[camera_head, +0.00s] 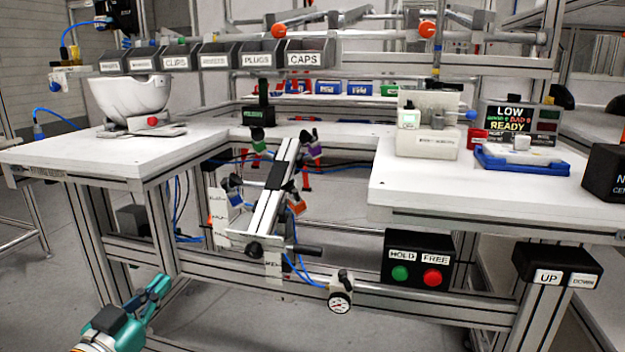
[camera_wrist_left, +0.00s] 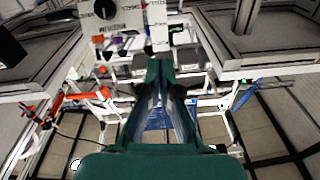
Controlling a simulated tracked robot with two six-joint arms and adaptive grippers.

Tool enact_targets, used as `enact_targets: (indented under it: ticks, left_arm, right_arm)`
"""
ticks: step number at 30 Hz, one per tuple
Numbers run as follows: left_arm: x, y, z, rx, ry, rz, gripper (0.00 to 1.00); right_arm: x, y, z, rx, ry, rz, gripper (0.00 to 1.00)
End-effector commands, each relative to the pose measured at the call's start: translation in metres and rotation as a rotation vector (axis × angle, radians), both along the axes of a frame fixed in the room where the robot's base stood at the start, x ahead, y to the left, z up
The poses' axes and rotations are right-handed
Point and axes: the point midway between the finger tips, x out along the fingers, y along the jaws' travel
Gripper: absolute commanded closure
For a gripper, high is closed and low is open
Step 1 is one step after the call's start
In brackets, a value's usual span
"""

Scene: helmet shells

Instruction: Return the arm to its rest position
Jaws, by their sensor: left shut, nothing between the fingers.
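My left gripper (camera_head: 158,285) is teal and low at the left of the head view, in front of the workbench and below its top. Its fingers are shut with nothing between them, pointing up and right. In the left wrist view the teal fingers (camera_wrist_left: 160,65) come together at the tips, and no object is held. My right gripper is in neither view.
A white helmet shell (camera_head: 128,98) sits on a stand on the left worktop (camera_head: 60,158). The right worktop (camera_head: 400,190) carries a white tester (camera_head: 427,140) and blue tray (camera_head: 520,160). A HOLD/FREE box (camera_head: 418,270) hangs on the frame. Floor lies open at lower left.

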Motion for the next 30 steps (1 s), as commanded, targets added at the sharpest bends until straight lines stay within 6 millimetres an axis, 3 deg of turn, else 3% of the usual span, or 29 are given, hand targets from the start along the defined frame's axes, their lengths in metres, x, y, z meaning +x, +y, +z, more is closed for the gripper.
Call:
enact_targets:
  ticks: [1,5,8,13,17,23,26,30]
  left_arm:
    - [0.003,-0.004,0.009,-0.006,0.02,-0.01,1.0]
    - [0.01,-0.015,0.011,-0.023,0.082,-0.034,1.0]
    - [0.016,-0.027,0.01,-0.05,0.159,-0.052,1.0]
    - [0.017,-0.052,-0.01,-0.112,0.356,-0.073,1.0]
    - [0.005,-0.072,-0.034,-0.16,0.537,-0.077,1.0]
    - [-0.044,-0.104,-0.073,-0.229,0.867,-0.062,1.0]
    - [-0.083,-0.119,-0.093,-0.256,1.047,-0.042,1.0]
    - [-0.148,-0.135,-0.117,-0.287,1.308,-0.001,1.0]
  right_arm:
    - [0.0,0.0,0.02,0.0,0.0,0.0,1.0]
    - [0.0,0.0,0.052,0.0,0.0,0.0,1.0]
    - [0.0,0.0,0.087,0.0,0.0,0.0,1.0]
    - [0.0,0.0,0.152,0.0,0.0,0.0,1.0]
    - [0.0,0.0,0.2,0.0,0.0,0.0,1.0]
    - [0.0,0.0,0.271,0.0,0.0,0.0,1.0]
    - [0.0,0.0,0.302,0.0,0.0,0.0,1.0]
    - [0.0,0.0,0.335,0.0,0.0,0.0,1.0]
